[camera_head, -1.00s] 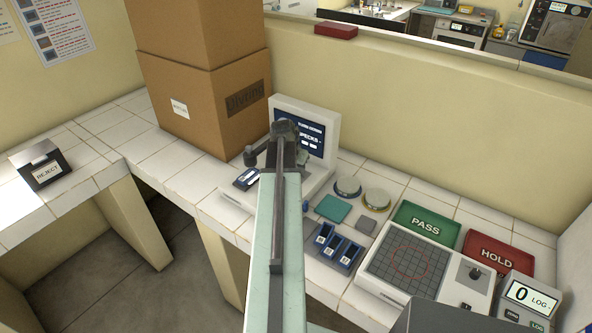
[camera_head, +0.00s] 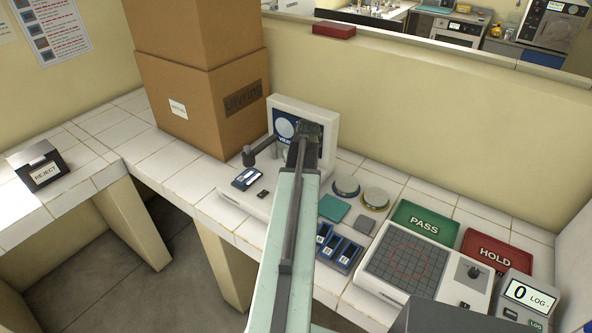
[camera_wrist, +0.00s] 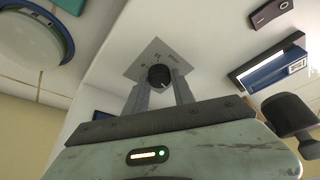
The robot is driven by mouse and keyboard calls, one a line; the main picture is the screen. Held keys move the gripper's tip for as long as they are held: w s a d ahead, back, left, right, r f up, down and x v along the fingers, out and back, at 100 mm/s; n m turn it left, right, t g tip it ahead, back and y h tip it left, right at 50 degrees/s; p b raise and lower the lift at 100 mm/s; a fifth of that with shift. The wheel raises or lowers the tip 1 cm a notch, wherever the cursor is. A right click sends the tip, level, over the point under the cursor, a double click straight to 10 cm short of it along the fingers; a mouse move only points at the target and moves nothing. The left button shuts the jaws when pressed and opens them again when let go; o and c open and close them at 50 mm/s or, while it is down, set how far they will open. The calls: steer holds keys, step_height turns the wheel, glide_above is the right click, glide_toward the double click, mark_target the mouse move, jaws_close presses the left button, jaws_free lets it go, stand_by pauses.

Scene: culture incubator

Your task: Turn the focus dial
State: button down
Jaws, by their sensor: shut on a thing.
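The focus dial (camera_wrist: 160,77) is a dark round knob on a pale square plate (camera_wrist: 152,58) with small marks, seen in the wrist view. My gripper (camera_wrist: 160,90) has its two grey fingers on either side of the dial, shut on it. In the head view my gripper (camera_head: 305,132) is in front of the white viewer's screen (camera_head: 284,126) and hides the dial. The screen shows a pale round image, partly covered by my arm.
A blue-and-white slide (camera_head: 246,179) lies on the viewer's base, beside a dark jointed arm piece (camera_head: 250,156). To the right are round dishes (camera_head: 375,198), a blue slotted rack (camera_head: 339,248), a gridded plate (camera_head: 405,262), and PASS (camera_head: 425,222) and HOLD (camera_head: 495,250) pads. Cardboard boxes (camera_head: 200,100) stand behind left.

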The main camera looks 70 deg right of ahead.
steer(key=shift+n, duration=0.4)
steer(key=c, duration=1.1)
jaws_free()
steer(key=p+v, duration=0.7)
steer(key=v, duration=0.1)
steer(key=shift+d, duration=0.1)
